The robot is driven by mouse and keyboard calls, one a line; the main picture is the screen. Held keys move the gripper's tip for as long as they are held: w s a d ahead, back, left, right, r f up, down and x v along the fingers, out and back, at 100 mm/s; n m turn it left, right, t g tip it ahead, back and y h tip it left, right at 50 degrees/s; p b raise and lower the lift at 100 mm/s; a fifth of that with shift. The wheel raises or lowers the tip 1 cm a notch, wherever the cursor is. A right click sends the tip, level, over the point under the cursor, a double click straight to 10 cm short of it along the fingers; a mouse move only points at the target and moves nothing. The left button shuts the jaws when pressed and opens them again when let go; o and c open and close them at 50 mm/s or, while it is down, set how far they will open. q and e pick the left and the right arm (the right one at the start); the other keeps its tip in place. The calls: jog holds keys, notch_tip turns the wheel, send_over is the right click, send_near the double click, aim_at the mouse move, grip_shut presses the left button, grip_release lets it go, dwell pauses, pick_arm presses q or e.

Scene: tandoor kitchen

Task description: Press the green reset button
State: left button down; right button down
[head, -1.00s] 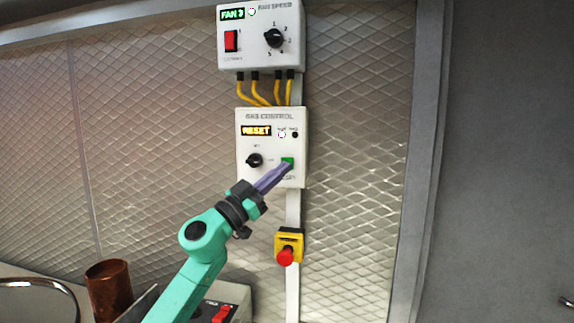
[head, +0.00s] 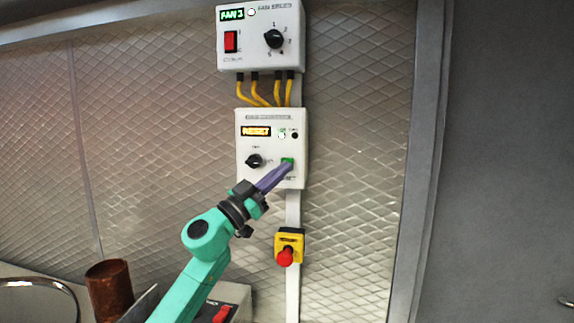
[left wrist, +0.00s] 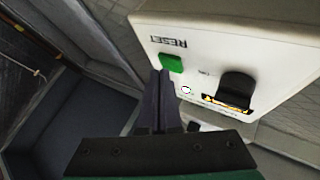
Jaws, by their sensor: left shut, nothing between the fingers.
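The green reset button (head: 288,161) is at the lower right of the white gas control box (head: 270,117) on the wall. The box's display (head: 256,131) reads RESET in orange. My left gripper (head: 288,168) is shut and empty, with its purple fingertips at the button's lower edge in the head view. In the left wrist view the green button (left wrist: 171,63) shows just beyond the fingertips (left wrist: 160,74), beside the printed word RESET. I cannot tell whether the tips touch it. My right gripper is not in view.
A black knob (head: 254,161) sits left of the button. The fan speed box (head: 260,38) is above, joined by yellow cables (head: 265,90). A red emergency button on a yellow housing (head: 290,234) is below. A copper cup (head: 108,290) stands at lower left.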

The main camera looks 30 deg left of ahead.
pick_arm(q)
jog(key=shift+w+a, duration=0.15)
jog(key=shift+w, duration=0.25)
dwell(0.5)
dwell(0.3)
jog(key=shift+s+d+p, duration=0.2)
jog(key=shift+s+p, duration=0.15)
jog(key=shift+s, duration=0.45)
jog(key=shift+s, duration=0.1)
jog(key=s, duration=0.2)
jog(key=s+d, duration=0.1)
jog(key=s, duration=0.1)
jog(key=shift+s+d, duration=0.2)
jog(key=shift+s, duration=0.1)
jog(key=shift+f, duration=0.1)
